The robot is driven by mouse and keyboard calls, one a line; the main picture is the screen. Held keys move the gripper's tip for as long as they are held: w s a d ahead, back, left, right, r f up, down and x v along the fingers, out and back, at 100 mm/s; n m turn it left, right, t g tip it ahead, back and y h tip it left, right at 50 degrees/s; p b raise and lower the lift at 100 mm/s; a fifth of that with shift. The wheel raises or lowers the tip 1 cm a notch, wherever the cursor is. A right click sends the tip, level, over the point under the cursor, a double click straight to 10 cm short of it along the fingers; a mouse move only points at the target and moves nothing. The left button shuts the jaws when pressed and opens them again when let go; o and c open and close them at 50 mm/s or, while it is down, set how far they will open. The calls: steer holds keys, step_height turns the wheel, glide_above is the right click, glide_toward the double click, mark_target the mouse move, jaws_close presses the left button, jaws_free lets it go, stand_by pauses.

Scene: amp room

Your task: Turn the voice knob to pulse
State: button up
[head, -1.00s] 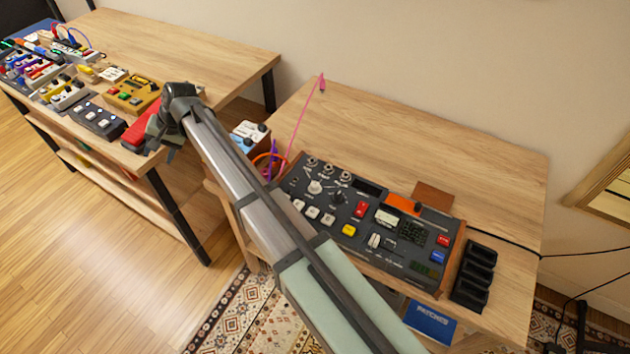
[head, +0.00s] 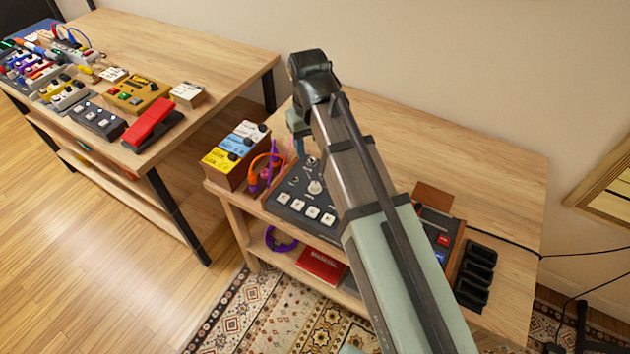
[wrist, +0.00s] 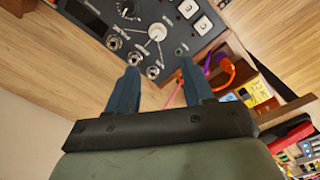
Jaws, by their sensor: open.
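The control panel (head: 290,205) is a dark box on the right-hand table, partly hidden by my arm in the head view. A white knob with a pointer (head: 315,187) shows on it; it also shows in the wrist view (wrist: 157,32), beside a black knob (wrist: 127,9). I cannot read which one is the voice knob, nor the pulse mark. My gripper (wrist: 161,72) is open and empty, its two blue fingers pointing toward the panel's edge, near the silver sockets (wrist: 134,58). In the head view the fingers (head: 302,146) hang at the panel's back edge.
Orange and purple cables (head: 268,168) and a box with yellow, blue and white modules (head: 236,154) stand left of the panel. Black trays (head: 475,272) stand to the right. Another table (head: 185,58) with pedals is at left. The right table's back is largely clear.

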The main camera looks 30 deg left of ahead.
mark_target(315, 185)
steer(key=f, duration=1.3)
steer(key=shift+w+d+f, duration=0.2)
steer(key=shift+d+f, duration=0.2)
jaws_close()
stand_by(0.3)
